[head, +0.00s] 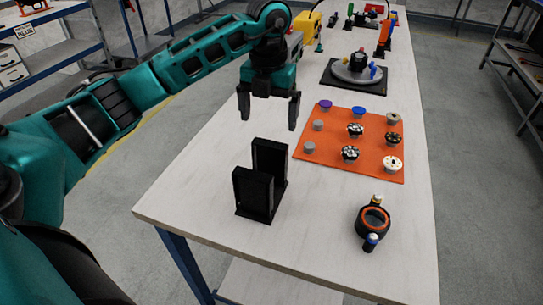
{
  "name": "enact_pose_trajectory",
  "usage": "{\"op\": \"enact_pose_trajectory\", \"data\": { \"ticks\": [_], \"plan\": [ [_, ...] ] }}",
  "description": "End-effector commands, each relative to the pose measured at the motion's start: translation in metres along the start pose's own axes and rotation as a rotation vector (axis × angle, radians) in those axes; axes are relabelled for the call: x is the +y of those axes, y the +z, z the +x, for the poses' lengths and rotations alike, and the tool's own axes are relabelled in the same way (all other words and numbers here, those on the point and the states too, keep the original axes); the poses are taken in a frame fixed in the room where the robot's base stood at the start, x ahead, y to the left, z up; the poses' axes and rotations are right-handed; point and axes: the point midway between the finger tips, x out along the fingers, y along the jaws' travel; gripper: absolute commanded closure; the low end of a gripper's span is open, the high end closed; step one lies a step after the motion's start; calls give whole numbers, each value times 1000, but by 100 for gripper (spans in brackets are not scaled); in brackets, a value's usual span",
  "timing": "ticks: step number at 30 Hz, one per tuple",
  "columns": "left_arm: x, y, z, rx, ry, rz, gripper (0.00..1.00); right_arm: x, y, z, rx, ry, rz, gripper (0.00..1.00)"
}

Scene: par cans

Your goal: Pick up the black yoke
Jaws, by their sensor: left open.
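The black yoke (252,195) stands on the pale table near its front left part. It is a U-shaped piece with two upright plates on a flat base. My left gripper (268,115) points down in the head view, just behind and above the yoke in the picture. Its two fingers are spread apart with nothing between them. The gripper does not appear to touch the yoke. My right gripper is not in view.
An orange mat (330,165) with several small round pieces lies right of the yoke. A black ring (373,221) with two side knobs lies at the front right. Farther back are a grey turntable (345,74) on a black mat and several tools.

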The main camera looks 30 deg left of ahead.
Motion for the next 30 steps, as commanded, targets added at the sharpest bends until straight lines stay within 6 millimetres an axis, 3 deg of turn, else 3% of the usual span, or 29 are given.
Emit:
{"op": "enact_pose_trajectory", "data": {
  "ticks": [6,13,21,30],
  "plan": [
    [-1,-1,38,1,-2,3,0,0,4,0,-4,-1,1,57],
    [-2,-2,56,2,-4,4,0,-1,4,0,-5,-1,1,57],
    [-5,-6,94,3,-4,4,0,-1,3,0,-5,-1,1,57],
    [-5,-5,100,-1,-5,5,0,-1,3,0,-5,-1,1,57]
  ]
}}
